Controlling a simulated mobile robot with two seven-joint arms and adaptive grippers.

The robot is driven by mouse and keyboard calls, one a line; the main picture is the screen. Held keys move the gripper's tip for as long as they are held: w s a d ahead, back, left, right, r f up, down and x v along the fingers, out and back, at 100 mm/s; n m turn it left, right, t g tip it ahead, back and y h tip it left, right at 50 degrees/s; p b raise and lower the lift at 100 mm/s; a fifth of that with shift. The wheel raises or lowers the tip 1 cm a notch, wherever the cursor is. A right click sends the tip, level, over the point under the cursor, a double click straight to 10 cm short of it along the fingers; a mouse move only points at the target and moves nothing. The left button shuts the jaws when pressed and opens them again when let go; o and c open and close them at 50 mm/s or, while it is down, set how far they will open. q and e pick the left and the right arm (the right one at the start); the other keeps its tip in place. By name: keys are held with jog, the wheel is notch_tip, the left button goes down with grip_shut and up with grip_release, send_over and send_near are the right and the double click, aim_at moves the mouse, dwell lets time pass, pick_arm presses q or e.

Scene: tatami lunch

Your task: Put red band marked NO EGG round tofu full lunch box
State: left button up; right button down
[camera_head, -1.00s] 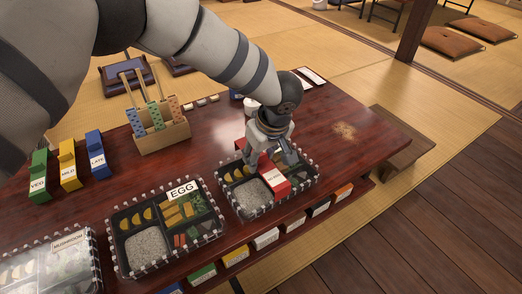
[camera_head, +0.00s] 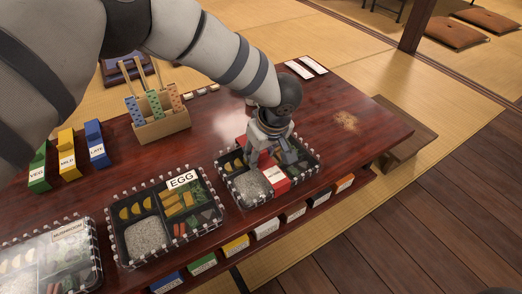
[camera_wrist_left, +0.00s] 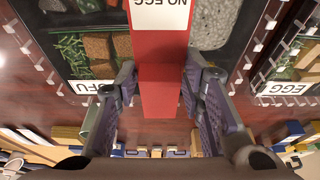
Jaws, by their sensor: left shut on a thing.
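The red band (camera_head: 276,180) has a white NO EGG label, which reads upside down in the left wrist view (camera_wrist_left: 162,16). My left gripper (camera_head: 270,158) is shut on it; its two fingers (camera_wrist_left: 162,96) flank the red strip in the wrist view. The band lies across the middle of the rightmost lunch box (camera_head: 240,205), with rice on one side and greens and brown pieces on the other. That box's label, partly hidden, ends in FU in the wrist view (camera_wrist_left: 88,87). Whether the band touches the box I cannot tell. My right gripper is out of view.
Green VEGO (camera_head: 39,178), yellow MILD (camera_head: 68,160) and blue LATE (camera_head: 96,148) bands stand at the table's left. A wooden holder (camera_head: 160,130) is behind. The table's right end is clear.

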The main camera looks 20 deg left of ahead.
pick_arm(q)
jog(key=shift+f, duration=0.65)
dwell(0.8)
jog(key=o, duration=0.8)
jog(key=shift+o, duration=0.7)
jog(key=o, duration=0.4)
jog(key=shift+r+p, duration=2.15)
jog(key=shift+r, duration=1.95)
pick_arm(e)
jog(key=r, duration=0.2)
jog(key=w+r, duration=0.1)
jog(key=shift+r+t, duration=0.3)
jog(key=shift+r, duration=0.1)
